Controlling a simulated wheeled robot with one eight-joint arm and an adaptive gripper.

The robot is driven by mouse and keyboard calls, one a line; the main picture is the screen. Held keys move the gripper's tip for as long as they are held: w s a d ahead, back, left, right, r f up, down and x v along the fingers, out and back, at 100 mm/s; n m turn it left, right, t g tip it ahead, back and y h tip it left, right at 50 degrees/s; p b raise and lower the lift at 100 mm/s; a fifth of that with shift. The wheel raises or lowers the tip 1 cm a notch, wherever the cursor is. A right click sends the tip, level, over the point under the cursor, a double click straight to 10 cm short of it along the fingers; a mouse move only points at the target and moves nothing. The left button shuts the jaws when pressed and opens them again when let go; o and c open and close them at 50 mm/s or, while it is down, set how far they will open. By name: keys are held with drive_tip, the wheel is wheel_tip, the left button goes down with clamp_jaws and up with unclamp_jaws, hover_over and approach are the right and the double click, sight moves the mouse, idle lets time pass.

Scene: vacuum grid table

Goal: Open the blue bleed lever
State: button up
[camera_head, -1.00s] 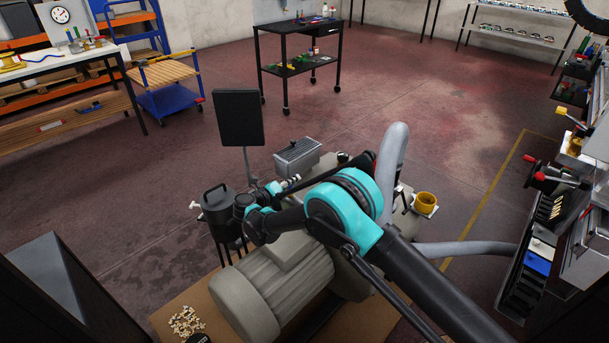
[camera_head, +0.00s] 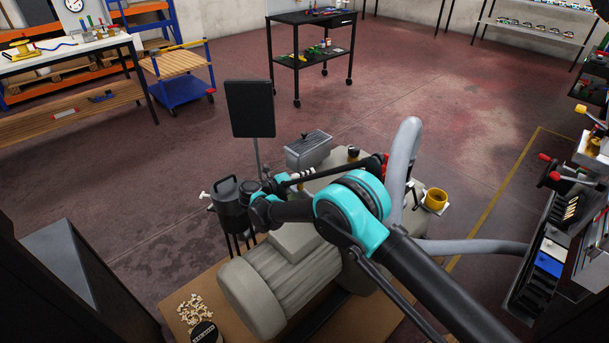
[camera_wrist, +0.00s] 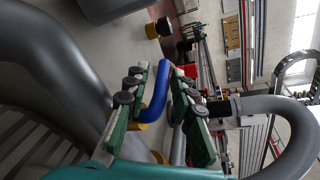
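The blue bleed lever (camera_wrist: 156,97) shows in the wrist view as a bent blue handle, with a yellow fitting at its lower end. My gripper (camera_wrist: 160,70) has two green fingers with dark round pads, standing apart on either side of the lever. The lever lies in the gap; a narrow space shows on its right, and I cannot tell whether the left finger touches it. The lever and fingertips are hidden there.
The grey hose also curves close by at the right in the wrist view (camera_wrist: 285,110). A yellow cup (camera_head: 436,199) stands right of the hose. A black screen (camera_head: 250,108) and a dark canister (camera_head: 230,205) stand to the left.

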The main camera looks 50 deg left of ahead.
drive_tip(key=shift+o, duration=0.2)
drive_tip(key=shift+s, duration=0.1)
drive_tip(key=shift+s+a+r, duration=0.1)
drive_tip(key=shift+s, duration=0.2)
drive_tip(key=v, duration=1.1)
drive_tip(key=shift+s, duration=0.1)
